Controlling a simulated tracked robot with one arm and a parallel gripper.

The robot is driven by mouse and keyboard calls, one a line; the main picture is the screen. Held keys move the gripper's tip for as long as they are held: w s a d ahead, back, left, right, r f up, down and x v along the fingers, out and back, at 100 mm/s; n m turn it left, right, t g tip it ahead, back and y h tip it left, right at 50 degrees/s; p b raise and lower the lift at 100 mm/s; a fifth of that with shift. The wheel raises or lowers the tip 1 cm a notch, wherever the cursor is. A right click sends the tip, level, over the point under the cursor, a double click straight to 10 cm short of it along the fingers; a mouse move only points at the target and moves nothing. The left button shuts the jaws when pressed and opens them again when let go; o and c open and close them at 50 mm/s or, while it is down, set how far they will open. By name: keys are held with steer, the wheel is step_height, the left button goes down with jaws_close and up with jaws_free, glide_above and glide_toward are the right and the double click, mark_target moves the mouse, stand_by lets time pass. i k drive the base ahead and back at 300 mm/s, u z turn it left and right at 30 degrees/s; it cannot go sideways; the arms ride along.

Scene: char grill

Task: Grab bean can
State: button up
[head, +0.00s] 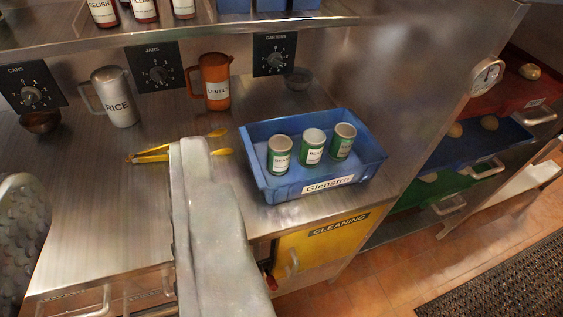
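Three green bean cans with pale lids stand upright in a blue tray labelled "Glenstro" (262,195) on the right part of the steel counter. The left can (279,156), the middle can (313,148) and the right can (342,142) stand in a slanting row with small gaps between them. The left and middle labels face me; the middle one seems to read "BEAN". My gripper does not show in the head view, so its place relative to the cans cannot be told.
A pale grey cloth-like strip (206,215) hangs over the counter edge, left of the tray. Yellow tongs (150,157) lie partly behind it. A rice jug (118,98), an orange jug (211,82) and small bowls stand behind. A shelf (130,36) overhangs the back. The left counter is mostly clear.

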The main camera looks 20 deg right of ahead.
mark_target(280, 146)
steer(key=k, duration=1.1)
steer(key=z, duration=0.7)
steer(key=i, duration=2.1)
steer(key=u, duration=0.15)
